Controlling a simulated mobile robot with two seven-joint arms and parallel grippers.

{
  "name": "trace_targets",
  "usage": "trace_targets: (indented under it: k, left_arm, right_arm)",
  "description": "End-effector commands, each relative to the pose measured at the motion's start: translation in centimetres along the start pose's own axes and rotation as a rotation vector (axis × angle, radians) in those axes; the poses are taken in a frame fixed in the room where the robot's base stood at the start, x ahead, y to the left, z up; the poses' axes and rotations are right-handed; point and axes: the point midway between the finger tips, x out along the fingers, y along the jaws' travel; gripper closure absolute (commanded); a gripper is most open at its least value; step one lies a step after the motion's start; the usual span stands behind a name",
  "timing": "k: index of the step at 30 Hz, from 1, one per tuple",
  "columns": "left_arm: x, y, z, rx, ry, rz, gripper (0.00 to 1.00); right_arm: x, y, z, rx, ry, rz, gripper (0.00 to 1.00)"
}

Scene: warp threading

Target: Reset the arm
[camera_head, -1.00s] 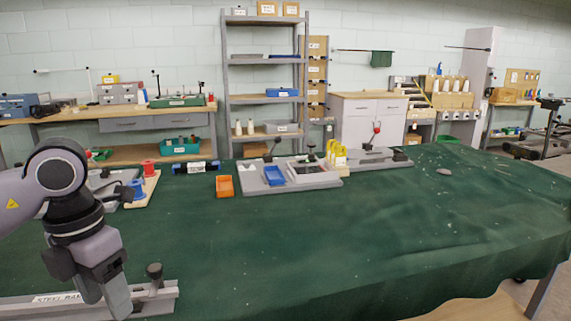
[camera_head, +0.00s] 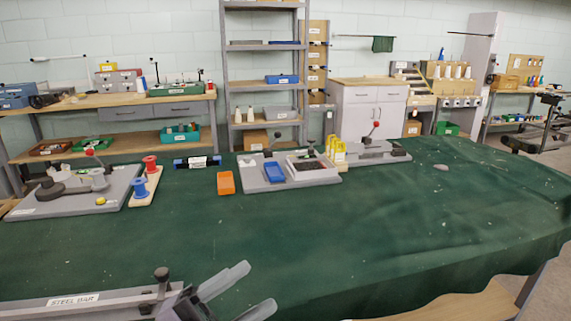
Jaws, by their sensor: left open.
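My left gripper (camera_head: 258,286) shows at the bottom edge, left of centre. Its two grey fingers are spread apart with nothing between them, and they point right over the green cloth. The rest of my left arm is out of the picture. A grey bar fixture (camera_head: 120,298) labelled "STEEL BAR", with a black knob, lies at the bottom left. The gripper is just right of its end; whether they touch cannot be told. My right gripper is not in view.

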Motion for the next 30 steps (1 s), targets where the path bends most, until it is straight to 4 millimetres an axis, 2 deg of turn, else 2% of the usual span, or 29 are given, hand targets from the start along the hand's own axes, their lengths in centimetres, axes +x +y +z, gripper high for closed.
trace_targets:
  k: [5,8,10,14,15,18,21,24,30]
  left_arm:
    - [-4.7,0.8,4.5,-0.249,-0.376,-0.208,0.42]
    - [-8.8,2.8,6.6,-0.393,-0.6,-0.288,0.42]
    - [-12.1,4.8,7.6,-0.495,-0.762,-0.33,0.42]
    - [-18.6,9.4,7.7,-0.688,-1.052,-0.376,0.42]
    - [-20.4,10.9,7.2,-0.742,-1.131,-0.382,0.42]
    - [-24.2,14.1,5.8,-0.86,-1.295,-0.386,0.42]
    - [-26.7,16.3,4.3,-0.94,-1.402,-0.382,0.42]
    - [-28.0,17.4,3.5,-0.983,-1.456,-0.379,0.42]
    - [-28.3,17.8,3.3,-0.994,-1.47,-0.377,0.42]
  right_arm:
    - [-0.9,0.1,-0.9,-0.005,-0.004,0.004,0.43]
    - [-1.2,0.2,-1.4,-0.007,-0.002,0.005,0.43]
    - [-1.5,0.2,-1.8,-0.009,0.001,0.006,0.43]
    - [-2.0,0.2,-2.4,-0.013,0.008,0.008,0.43]
    - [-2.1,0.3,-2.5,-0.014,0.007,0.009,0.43]
    - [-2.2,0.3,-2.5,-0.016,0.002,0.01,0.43]
    - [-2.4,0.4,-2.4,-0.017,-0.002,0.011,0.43]
    - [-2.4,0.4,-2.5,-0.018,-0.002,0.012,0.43]
    - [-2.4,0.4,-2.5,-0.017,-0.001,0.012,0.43]
